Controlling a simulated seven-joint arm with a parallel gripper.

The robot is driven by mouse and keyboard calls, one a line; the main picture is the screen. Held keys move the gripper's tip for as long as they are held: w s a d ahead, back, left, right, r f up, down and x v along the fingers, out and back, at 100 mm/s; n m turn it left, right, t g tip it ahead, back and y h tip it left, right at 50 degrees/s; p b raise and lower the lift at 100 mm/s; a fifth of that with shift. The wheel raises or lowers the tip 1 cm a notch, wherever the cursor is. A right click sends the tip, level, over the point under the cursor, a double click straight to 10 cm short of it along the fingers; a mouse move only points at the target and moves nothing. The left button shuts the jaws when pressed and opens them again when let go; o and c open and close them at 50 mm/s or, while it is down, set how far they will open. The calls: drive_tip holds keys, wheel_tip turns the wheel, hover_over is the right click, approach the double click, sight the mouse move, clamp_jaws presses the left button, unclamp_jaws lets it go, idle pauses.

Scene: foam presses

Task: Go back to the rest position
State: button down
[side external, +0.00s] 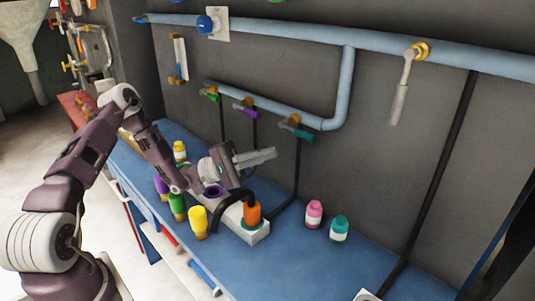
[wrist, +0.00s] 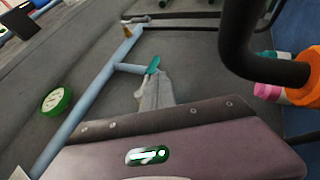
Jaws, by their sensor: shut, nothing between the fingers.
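My gripper (side external: 272,156) is shut and empty. It is held in the air above the blue bench (side external: 290,262), with its fingers pointing right towards the wall, below the small taps. In the wrist view the grey fingers (wrist: 155,92) are together, with a teal tap handle (wrist: 153,65) behind their tips. My arm is bent and reaches over the bench from the left. A white press block (side external: 256,238) stands under the gripper, with an orange bottle (side external: 252,214) at its right end and a black curved spout beside the bottle.
Yellow (side external: 198,223), green (side external: 178,208) and purple bottles stand left of the block; another yellow bottle (side external: 180,151) stands behind. Pink (side external: 314,214) and teal (side external: 339,229) bottles stand to the right. Blue wall pipes (side external: 345,85) carry taps, including a purple-handled one (side external: 243,106). Black hoses hang down.

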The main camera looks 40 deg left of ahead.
drive_tip(key=s+d+r+m+g+y, duration=0.2)
drive_tip(key=s+d+m+g+y, duration=0.15)
drive_tip(key=s+d+g, duration=0.4)
drive_tip(key=s+d+r+m+g+y, duration=0.3)
drive_tip(key=s+d+m+g, duration=0.25)
drive_tip(key=s+g, duration=0.2)
drive_tip(key=s+a+r+t+y, duration=0.3)
drive_tip(key=s+a+t+y, duration=0.5)
drive_tip(key=s+y, duration=0.5)
drive_tip(key=shift+s+a+t, duration=0.4)
drive_tip(key=shift+s+a, duration=0.1)
drive_tip(key=shift+s, duration=0.05)
